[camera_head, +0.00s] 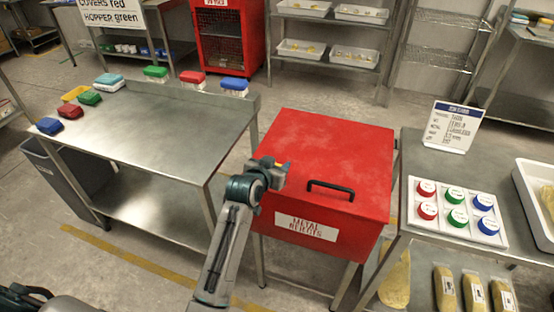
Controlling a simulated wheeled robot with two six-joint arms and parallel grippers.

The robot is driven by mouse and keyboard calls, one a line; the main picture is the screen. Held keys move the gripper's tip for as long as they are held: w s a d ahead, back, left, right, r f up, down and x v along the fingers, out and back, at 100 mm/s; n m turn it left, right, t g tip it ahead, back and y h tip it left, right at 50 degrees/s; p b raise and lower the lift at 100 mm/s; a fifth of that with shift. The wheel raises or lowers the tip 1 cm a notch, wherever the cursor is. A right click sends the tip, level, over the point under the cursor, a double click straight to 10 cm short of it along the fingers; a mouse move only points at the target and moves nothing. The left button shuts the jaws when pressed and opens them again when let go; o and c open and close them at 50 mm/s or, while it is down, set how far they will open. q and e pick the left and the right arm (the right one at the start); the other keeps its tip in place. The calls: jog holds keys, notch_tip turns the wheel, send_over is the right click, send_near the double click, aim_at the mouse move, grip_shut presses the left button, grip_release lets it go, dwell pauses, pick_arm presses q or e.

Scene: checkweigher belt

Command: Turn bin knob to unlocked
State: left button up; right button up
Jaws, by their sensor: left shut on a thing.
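The red metal rejects bin (330,150) stands in the middle, between two steel tables. Its lid is down, with a black handle (331,188) near the front edge and a white label (305,227) on the front. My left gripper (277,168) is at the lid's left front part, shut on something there. The knob is hidden behind the gripper, so its setting cannot be read. My right gripper is not in view.
The left steel table (165,125) holds several coloured blocks along its edges. The right table holds a white tray of coloured round caps (413,225), a sign (452,127) and a tray of yellow goods (516,178). A grey waste bin (60,180) stands under the left table.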

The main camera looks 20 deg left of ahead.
pick_arm(q)
jog(key=shift+n+y+p, duration=0.6)
jog(key=shift+y+p, duration=0.1)
jog(key=shift+p, duration=0.05)
jog(key=o, duration=1)
jog(key=b+v, duration=0.1)
jog(key=v, duration=0.9)
jog(key=shift+s, duration=0.45)
jog(key=shift+f, duration=0.1)
